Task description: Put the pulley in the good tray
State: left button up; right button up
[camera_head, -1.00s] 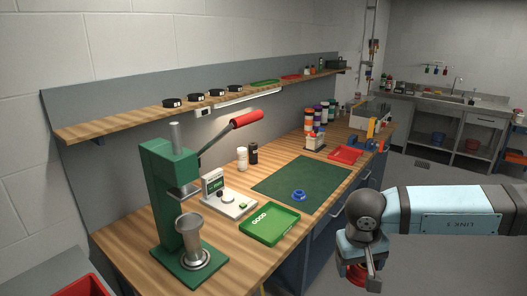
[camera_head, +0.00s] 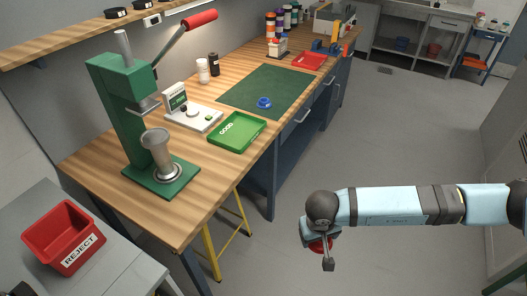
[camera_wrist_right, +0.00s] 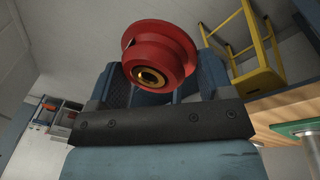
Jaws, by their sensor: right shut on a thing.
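The red pulley (camera_wrist_right: 162,52), flanged with a brass-coloured bore, is held between the fingers of my right gripper (camera_wrist_right: 160,75) in the right wrist view. In the head view, the right gripper (camera_head: 323,250) hangs over the floor, right of the bench and away from it. Only a little of the red pulley (camera_head: 318,245) shows there, behind the gripper. The green good tray (camera_head: 257,124), marked GOOD, lies empty on the bench's front edge, up and left of the gripper. My left gripper is not in view.
A blue round part (camera_head: 264,102) sits on the dark green mat (camera_head: 270,82) behind the tray. A green press (camera_head: 125,100) and a scale (camera_head: 193,116) stand left of the tray. A red reject bin (camera_head: 64,236) is at lower left. A yellow-legged stool (camera_head: 238,215) stands by the bench.

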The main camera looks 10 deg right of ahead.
aim_at(238, 133)
jog(key=l+u, duration=0.1)
jog(key=u, duration=0.85)
jog(key=i+l+u, duration=0.1)
jog(key=l+u, duration=0.75)
jog(key=l, duration=0.55)
jog(key=l+u, duration=0.3)
jog(key=l, duration=0.55)
jog(key=k+l, duration=0.1)
jog(key=l, duration=1.05)
jog(key=k+l, duration=0.15)
jog(key=l, duration=0.45)
